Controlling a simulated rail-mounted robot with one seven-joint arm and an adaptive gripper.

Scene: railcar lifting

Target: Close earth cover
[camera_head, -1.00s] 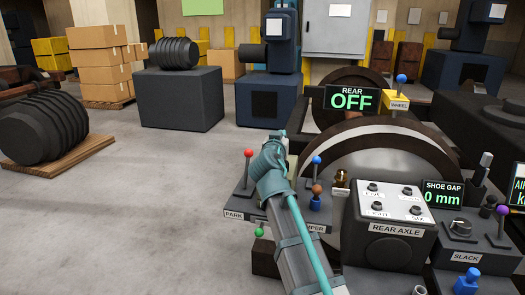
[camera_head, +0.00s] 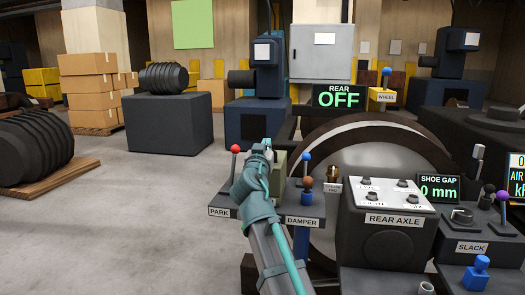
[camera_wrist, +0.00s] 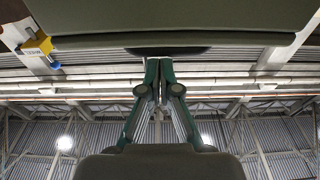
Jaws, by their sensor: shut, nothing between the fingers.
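My gripper (camera_head: 264,148) is shut, with nothing visible between its fingers. In the head view it is beside the red-knobbed PARK lever (camera_head: 235,150), in front of a grey-green panel (camera_head: 281,168) that it partly hides. No label marks any part as the earth cover, so I cannot tell for sure which part it is. In the wrist view the closed fingertips (camera_wrist: 160,62) point up to just below the edge of a broad grey-green surface (camera_wrist: 190,20). Whether they touch it is unclear.
The DAMPER lever (camera_head: 306,170) with a blue knob stands close to the right of my gripper. The REAR AXLE box (camera_head: 392,240), yellow WHEEL block (camera_head: 382,96) and SHOE GAP display (camera_head: 438,188) stand further right. Open floor (camera_head: 150,220) lies to the left.

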